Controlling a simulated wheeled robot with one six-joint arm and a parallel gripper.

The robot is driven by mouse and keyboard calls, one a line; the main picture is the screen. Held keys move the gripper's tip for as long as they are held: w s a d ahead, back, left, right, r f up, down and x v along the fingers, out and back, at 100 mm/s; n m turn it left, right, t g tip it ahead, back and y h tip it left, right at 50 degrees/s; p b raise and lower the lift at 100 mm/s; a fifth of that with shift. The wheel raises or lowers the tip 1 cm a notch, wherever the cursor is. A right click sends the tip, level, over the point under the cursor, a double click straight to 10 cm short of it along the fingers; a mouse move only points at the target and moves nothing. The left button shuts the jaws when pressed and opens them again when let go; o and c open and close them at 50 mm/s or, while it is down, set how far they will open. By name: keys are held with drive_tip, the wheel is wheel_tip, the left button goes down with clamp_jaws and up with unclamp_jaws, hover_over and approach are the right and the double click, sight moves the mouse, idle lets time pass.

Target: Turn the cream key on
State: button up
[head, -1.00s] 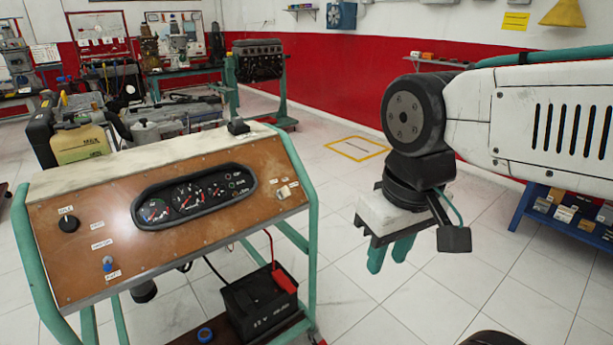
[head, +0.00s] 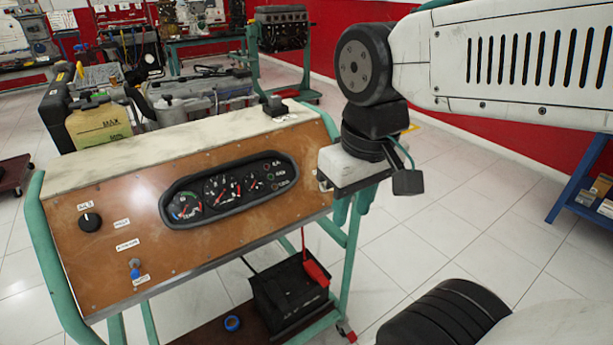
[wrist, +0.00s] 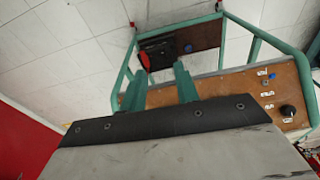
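The cream key is not visible now: my gripper covers the right end of the brown panel (head: 110,262) in the head view, where the key stood earlier. My gripper (head: 350,212) hangs fingers-down at the panel's right edge. Its two teal fingers are apart with nothing seen between them. In the wrist view the fingers of my gripper (wrist: 161,76) are also apart, pointing towards the stand. The key does not show there. I cannot tell how far the gripper is from the panel.
The panel holds a gauge cluster (head: 230,190), a black knob (head: 91,221) and a blue-tipped switch (head: 135,270). A black battery (head: 290,295) with a red clamp sits on the lower shelf. A green frame surrounds the stand. Open tiled floor lies to the right.

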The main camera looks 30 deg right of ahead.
drive_tip(key=shift+g, duration=0.6)
drive_tip(key=w+d+f, duration=0.3)
drive_tip(key=w+d, duration=0.2)
drive_tip(key=w, duration=0.3)
drive_tip(key=w+d+f, duration=0.3)
drive_tip(key=w+d, duration=0.2)
drive_tip(key=w, duration=0.4)
drive_tip(key=w+d+f, duration=0.3)
drive_tip(key=w+d, duration=0.3)
drive_tip(key=w, duration=0.3)
drive_tip(key=shift+f, duration=0.25)
wheel_tip(320, 180, down, 7)
drive_tip(key=shift+r, duration=0.1)
drive_tip(key=shift+f, duration=0.45)
clamp_jaws()
